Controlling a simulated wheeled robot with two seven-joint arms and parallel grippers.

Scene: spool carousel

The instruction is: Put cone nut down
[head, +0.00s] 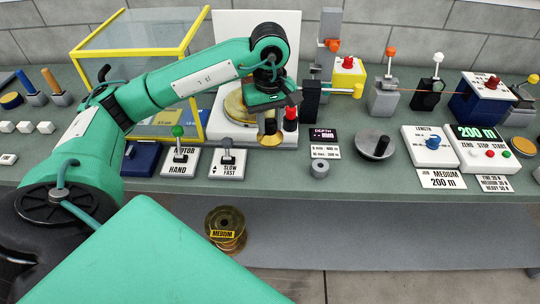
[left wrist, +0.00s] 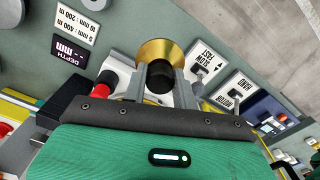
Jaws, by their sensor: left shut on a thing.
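The cone nut (head: 270,139) is a flared brass piece with a black knob. My left gripper (head: 269,120) is shut on it, fingers pointing down, in front of the white machine (head: 247,134) with a round brass disc. In the left wrist view the brass flare of the cone nut (left wrist: 158,48) shows beyond the fingertips, with the black knob between the fingers of the left gripper (left wrist: 159,80). I cannot tell whether the nut touches the surface below. My right gripper is not in view.
A red-topped cylinder (head: 290,119) stands close to the right of the gripper. Levers marked motor (head: 179,154) and slow/fast (head: 228,160) stand in front to the left. A yellow-framed clear guard (head: 139,70) stands at left. A spool marked medium (head: 225,222) sits below the bench.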

